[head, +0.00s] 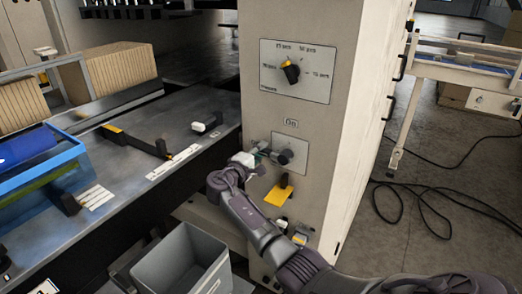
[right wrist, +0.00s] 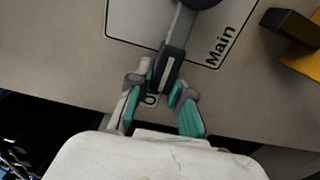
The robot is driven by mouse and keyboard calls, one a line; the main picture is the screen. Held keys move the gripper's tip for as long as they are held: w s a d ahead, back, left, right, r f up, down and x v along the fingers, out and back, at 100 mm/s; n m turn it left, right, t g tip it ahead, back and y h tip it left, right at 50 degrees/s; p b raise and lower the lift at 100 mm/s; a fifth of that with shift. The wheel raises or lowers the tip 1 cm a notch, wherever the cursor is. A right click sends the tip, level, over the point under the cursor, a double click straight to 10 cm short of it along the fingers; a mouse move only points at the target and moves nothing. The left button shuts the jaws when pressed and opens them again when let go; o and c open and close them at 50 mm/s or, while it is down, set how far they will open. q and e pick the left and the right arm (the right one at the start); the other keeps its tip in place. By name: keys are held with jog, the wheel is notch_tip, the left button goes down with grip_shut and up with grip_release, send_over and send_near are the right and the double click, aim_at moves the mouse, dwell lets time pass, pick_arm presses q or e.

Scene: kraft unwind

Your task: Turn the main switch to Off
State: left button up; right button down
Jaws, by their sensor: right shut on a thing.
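The main switch is a dark round knob (head: 285,157) on a pale plate (head: 290,142) on the front of the beige cabinet. An "On" label sits just above the plate. In the right wrist view the plate reads "Main", and the switch's dark handle (right wrist: 172,65) reaches out from the knob. My right gripper (head: 262,152) is at the left side of the knob. Its teal-padded fingers (right wrist: 163,88) are shut on the handle's end. They partly cover a small label beginning with "O" behind them. My left gripper is not in view.
A dial (head: 290,73) with "pcs" marks is above the switch. A grey bin (head: 184,265) stands below left. A blue crate (head: 45,165) sits on the steel table at left. Black cables lie on the floor at right.

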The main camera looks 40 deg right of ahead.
jog(key=shift+f, duration=0.2)
jog(key=c, duration=1)
grip_release()
jog(key=shift+c, duration=0.2)
jog(key=shift+r, duration=0.1)
jog(key=shift+a, duration=0.1)
jog(key=v, duration=1.2)
